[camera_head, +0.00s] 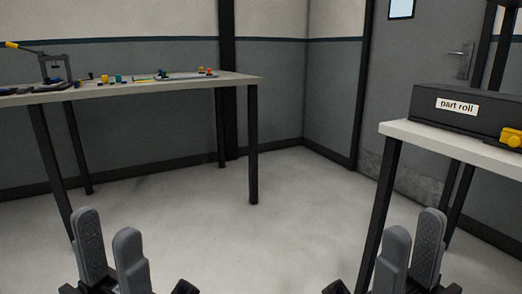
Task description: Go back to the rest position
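My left gripper (108,250) is at the lower left of the head view, pointing up, with its two grey fingers a little apart and nothing seen between them. My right gripper (412,255) is at the lower right in a like pose, its two fingers also slightly apart and empty. Both are held in front of me over the floor and touch neither table as far as I can see. The lower parts of both grippers are cut off by the frame's bottom edge.
A table (235,80) with small coloured parts and a clamp-like stand (54,70) is at the left. Another table (400,129) at the right holds a black box labelled "part roll" (457,105) and a yellow item (511,138). Open floor (270,220) lies between them.

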